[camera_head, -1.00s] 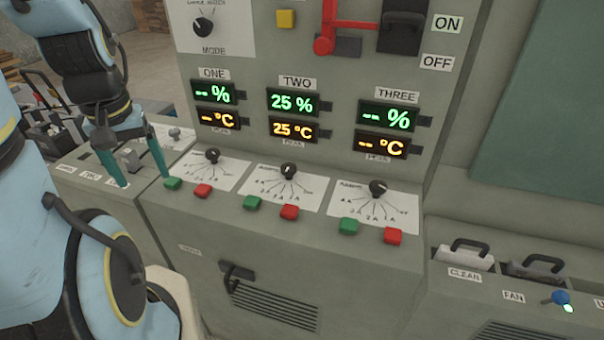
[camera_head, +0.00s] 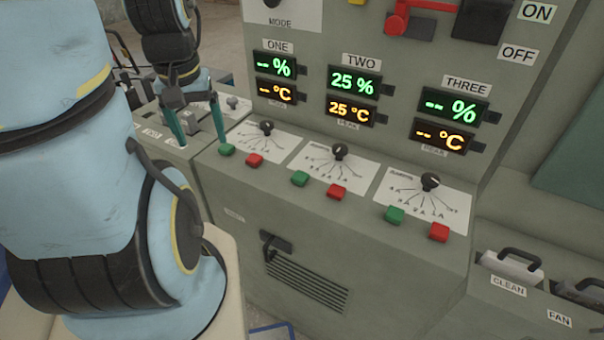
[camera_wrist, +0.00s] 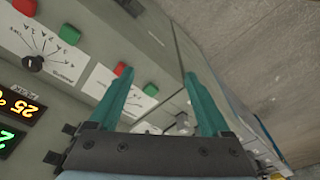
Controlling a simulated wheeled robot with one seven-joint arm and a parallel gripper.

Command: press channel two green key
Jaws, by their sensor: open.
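The channel two green key (camera_head: 300,178) is on the console's sloping ledge, left of the channel two red key (camera_head: 336,192) and below the TWO dial (camera_head: 340,151). In the wrist view this green key (camera_wrist: 70,35) is at upper left, beyond the fingers. My gripper (camera_head: 203,142) is open and empty, with teal fingers pointing down. It is left of the channel two keys, with its right fingertip close to the channel one green key (camera_head: 227,150) in the head view. I cannot tell whether they touch. The wrist view shows the fingers (camera_wrist: 161,80) apart.
The channel one red key (camera_head: 254,160) lies between my gripper and the channel two green key. The channel three green key (camera_head: 395,215) and red key (camera_head: 439,232) are further right. The TWO display (camera_head: 354,82) reads 25 %. A black handle (camera_head: 275,243) sticks out on the front.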

